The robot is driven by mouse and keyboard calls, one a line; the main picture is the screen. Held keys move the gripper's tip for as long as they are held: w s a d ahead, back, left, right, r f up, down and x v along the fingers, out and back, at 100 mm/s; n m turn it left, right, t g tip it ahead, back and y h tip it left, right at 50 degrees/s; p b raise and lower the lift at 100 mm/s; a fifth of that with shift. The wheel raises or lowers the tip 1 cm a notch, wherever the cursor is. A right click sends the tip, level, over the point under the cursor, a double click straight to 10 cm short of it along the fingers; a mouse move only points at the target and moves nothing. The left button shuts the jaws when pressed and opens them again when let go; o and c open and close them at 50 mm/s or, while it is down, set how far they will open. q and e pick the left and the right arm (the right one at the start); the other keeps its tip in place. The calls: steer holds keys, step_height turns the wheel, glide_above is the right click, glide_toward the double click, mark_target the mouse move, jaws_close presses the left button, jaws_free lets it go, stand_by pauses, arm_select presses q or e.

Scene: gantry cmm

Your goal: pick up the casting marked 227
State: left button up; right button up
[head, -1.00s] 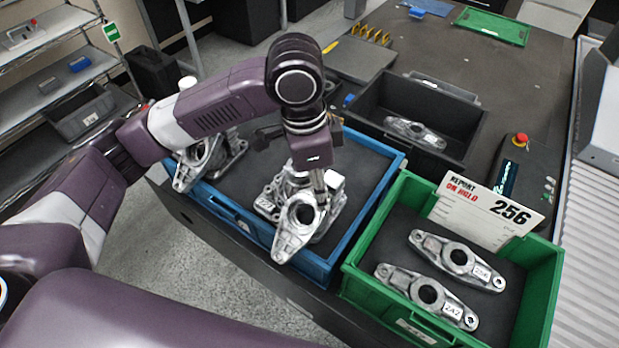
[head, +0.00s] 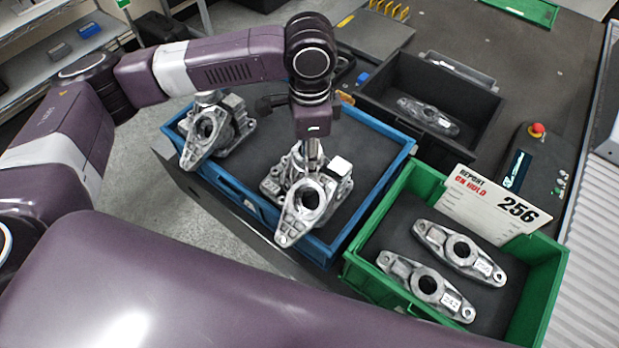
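My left gripper (head: 313,168) points down at a lever-shaped grey casting (head: 290,226) in the blue tray (head: 228,184). Its fingertips are at the far rim of the casting's round bore; I cannot tell whether they are spread, closed or gripping. The casting overlaps a blockier metal part with a plain white patch. I cannot read its number. A similar casting (head: 193,152) lies at the tray's left end, its number not readable. The green tray (head: 398,297) holds a casting marked 242 (head: 410,280) and another (head: 440,238) with a blurred label. My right gripper is out of view.
A card (head: 490,204) reading "REPORT ON HOLD 256" stands on the green tray's far side. A black bin (head: 473,108) behind holds another casting (head: 428,115). A control box with a red button (head: 537,129) is at right. My purple arm link fills the foreground.

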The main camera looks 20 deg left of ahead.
arm_select(q)
steer(key=shift+f, duration=0.15)
jaws_close()
steer(key=shift+w+r, duration=0.2)
stand_by(0.3)
